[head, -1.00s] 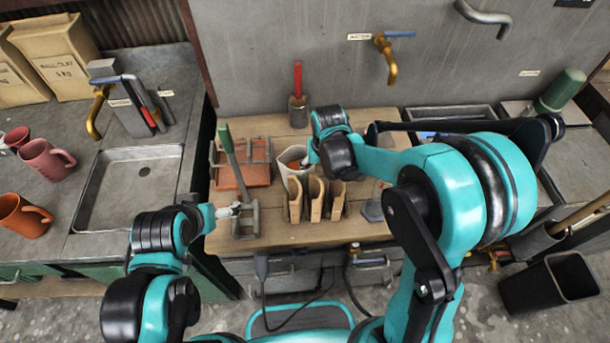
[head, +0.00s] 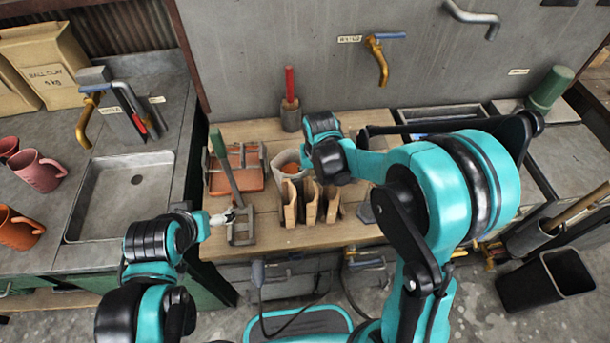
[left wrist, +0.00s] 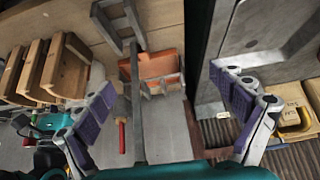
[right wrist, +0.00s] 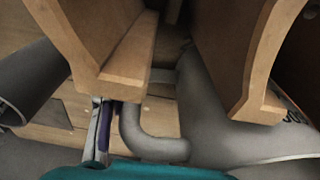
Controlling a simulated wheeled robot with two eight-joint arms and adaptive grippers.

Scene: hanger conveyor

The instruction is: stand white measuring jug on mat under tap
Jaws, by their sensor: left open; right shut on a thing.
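The white measuring jug (head: 287,158) stands upright on the wooden worktop behind the wooden slats, with something orange showing in its mouth. In the right wrist view its pale body (right wrist: 215,105) and curved handle (right wrist: 150,146) show close up. My right gripper (head: 304,163) is shut on the jug, seemingly at the handle; one purple-padded finger shows beside it. My left gripper (head: 226,217) is open and empty, near a grey metal stand; its spread fingers (left wrist: 166,92) show in the left wrist view. A brass tap (head: 379,62) with a blue lever is on the back wall. I cannot make out a mat.
Wooden slats (head: 290,206) stand just in front of the jug. An orange tray (head: 247,180) with a grey rack and a green-handled tool (head: 224,165) lie to the left. A left sink (head: 120,195) has its own tap (head: 86,118). My right arm hides much of the worktop's right side.

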